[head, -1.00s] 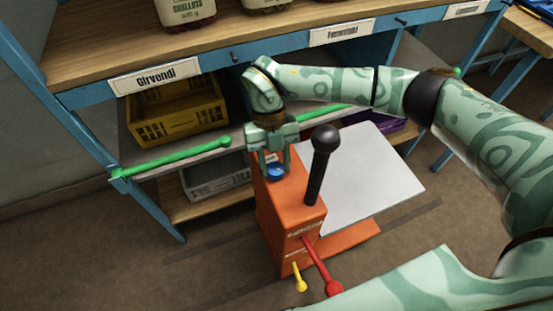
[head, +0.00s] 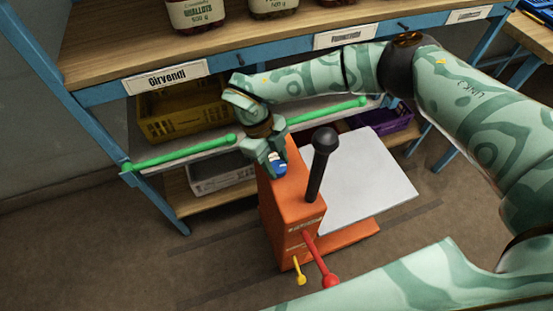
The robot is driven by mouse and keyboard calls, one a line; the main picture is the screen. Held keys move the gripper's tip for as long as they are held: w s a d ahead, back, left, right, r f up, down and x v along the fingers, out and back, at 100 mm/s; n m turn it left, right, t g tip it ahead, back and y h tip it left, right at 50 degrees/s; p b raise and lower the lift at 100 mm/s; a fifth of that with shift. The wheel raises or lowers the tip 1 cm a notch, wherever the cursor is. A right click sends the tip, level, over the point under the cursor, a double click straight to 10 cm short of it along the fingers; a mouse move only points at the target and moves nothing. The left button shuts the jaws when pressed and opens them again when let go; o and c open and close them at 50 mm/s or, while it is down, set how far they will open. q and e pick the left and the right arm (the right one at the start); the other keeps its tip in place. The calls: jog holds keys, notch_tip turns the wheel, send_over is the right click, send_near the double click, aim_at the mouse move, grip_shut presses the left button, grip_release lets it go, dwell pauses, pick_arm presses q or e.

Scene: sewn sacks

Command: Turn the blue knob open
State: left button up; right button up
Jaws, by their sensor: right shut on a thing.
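The blue knob (head: 279,168) sits on top of the orange machine housing (head: 292,203), near its far end. My right gripper (head: 275,163) comes down over the knob from above and is shut on it, with a finger on either side. The gripper is twisted and tilted relative to the housing. The fingers cover part of the knob. A small white mark shows on the knob. My left gripper is not in view.
A black lever with a ball top (head: 320,160) stands close beside the knob. A red lever (head: 322,262) and a yellow lever (head: 299,271) stick out in front. A grey plate (head: 365,180) lies right. The blue-framed shelf (head: 210,92) with green rails (head: 180,153) stands behind.

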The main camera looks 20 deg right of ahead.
dwell(0.4)
jog(key=o, duration=1)
jog(key=p+v, duration=0.2)
jog(key=v, duration=1.4)
jog(key=shift+a+r, duration=0.15)
jog(key=shift+a, duration=0.05)
